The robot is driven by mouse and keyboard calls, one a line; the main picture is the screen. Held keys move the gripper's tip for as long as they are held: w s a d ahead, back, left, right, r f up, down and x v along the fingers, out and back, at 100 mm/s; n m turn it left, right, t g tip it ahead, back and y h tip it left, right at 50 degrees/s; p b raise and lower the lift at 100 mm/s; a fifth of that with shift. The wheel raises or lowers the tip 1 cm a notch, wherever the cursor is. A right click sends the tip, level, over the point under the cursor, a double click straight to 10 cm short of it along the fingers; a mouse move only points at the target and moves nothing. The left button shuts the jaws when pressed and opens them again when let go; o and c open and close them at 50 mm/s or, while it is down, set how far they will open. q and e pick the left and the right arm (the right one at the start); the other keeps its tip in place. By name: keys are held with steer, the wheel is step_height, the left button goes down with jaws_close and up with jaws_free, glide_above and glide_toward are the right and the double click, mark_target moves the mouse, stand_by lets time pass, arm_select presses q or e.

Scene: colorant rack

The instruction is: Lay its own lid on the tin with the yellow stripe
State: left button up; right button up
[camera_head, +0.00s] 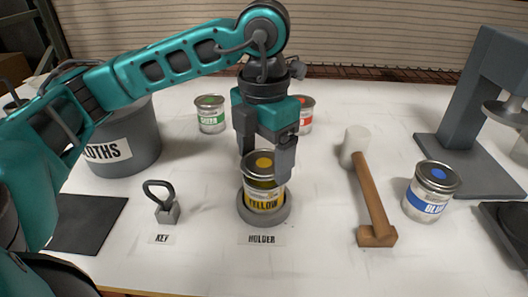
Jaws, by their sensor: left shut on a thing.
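The tin with the yellow stripe (264,203) stands upright in a round grey holder (264,219) at the front middle, its label reading YELLOW. My left gripper (265,164) points down from above, with one finger on each side of a lid with a yellow dot (264,161), and is shut on that lid. The lid is roughly level over the tin. A dark yellowish band shows between the lid and the label, and the lid seems to be a little above the rim. Whether they touch is hard to tell. My right gripper is not in view.
A green tin (210,115) and a red tin (306,115) are behind. A key (166,208) and a cloths bin (130,140) are left.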

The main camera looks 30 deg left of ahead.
arm_select(q)
steer(key=shift+f+b, duration=0.75)
steer(key=o, duration=1)
steer(key=shift+c, duration=0.2)
steer(key=shift+r, duration=0.45)
step_height(320, 180, up, 12)
steer(key=p, duration=0.3)
